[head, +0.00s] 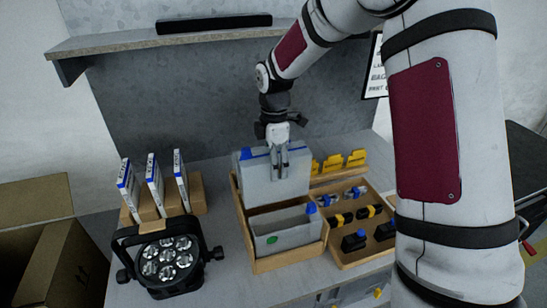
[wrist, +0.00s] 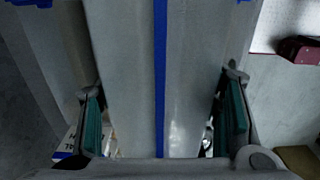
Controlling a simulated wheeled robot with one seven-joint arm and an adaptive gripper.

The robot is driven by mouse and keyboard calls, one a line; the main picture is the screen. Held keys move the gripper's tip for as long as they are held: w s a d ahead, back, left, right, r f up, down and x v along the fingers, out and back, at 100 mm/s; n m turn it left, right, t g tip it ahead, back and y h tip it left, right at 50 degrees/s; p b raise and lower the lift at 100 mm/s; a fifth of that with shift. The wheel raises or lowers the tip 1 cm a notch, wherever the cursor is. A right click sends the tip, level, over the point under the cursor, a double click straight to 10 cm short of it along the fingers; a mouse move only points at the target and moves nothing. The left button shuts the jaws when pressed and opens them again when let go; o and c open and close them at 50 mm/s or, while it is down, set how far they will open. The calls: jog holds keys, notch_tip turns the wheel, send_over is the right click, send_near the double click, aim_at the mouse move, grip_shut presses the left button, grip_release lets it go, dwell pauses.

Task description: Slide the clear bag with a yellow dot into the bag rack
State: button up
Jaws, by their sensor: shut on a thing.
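My gripper (head: 279,150) points down and is shut on the top of a clear, greyish bag (head: 264,187) with a blue strip along its top. The bag hangs upright over the back part of an open wooden box (head: 242,226), which looks like the bag rack. I cannot tell how deep its lower edge sits. No yellow dot shows on it. In the wrist view, the blue strip of the bag (wrist: 160,75) runs between the green finger pads of my gripper (wrist: 162,118). Another clear bag (head: 292,235) with a green dot and blue corner stands in the front of the box.
A compartment tray (head: 345,260) with black, blue and yellow parts adjoins the box on the right, yellow pieces (head: 333,163) behind it. A par can (head: 166,262) stands at left. Upright white-and-blue cartons (head: 154,180) stand in a wooden holder. A shelf (head: 130,40) is above.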

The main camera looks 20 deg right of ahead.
aim_at(274, 188)
jog(key=shift+f+b, duration=1.3)
jog(key=shift+f, duration=3.45)
jog(key=o, duration=1.1)
jog(key=shift+o, duration=0.2)
notch_tip(274, 188, up, 11)
jog(key=shift+r, duration=0.5)
